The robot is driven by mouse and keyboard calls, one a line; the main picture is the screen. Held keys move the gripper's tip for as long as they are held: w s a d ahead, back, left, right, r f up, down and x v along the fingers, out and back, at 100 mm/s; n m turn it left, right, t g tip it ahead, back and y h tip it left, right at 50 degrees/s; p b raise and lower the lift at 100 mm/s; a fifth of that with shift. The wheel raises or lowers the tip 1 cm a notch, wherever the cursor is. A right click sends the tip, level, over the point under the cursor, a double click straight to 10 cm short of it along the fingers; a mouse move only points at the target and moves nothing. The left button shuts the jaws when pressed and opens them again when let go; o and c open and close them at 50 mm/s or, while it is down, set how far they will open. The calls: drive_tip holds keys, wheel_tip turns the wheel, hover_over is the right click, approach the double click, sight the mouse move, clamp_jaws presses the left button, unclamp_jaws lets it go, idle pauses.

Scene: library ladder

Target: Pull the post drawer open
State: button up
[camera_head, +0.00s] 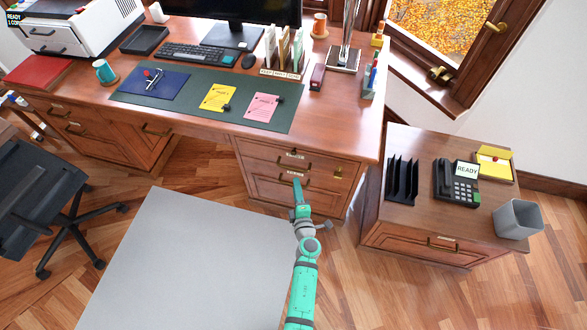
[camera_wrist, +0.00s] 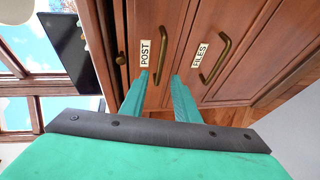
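The post drawer (camera_wrist: 150,25) is a reddish-brown wooden front with a white POST label (camera_wrist: 145,53) and a brass bar handle (camera_wrist: 161,52). It looks closed in the wrist view. My gripper (camera_wrist: 160,78) is open, with its two green fingers pointing at this front. The handle shows between and just beyond the fingertips; I cannot tell whether they touch it. In the head view my gripper (camera_head: 297,184) is at the desk's right-hand drawer block (camera_head: 262,174), where the labels are too small to read and the fingers hide part of the fronts.
The FILES drawer (camera_wrist: 228,40) with its own brass handle (camera_wrist: 216,62) is beside the post drawer in the wrist view. A side cabinet (camera_head: 395,222) stands right of the desk. A grey platform (camera_head: 180,265) is at lower left.

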sight(293, 169)
drive_tip(key=x, duration=1)
drive_tip(key=shift+w, duration=0.25)
drive_tip(key=shift+d, duration=0.1)
drive_tip(key=shift+a, duration=0.2)
drive_tip(key=shift+d, duration=0.1)
clamp_jaws()
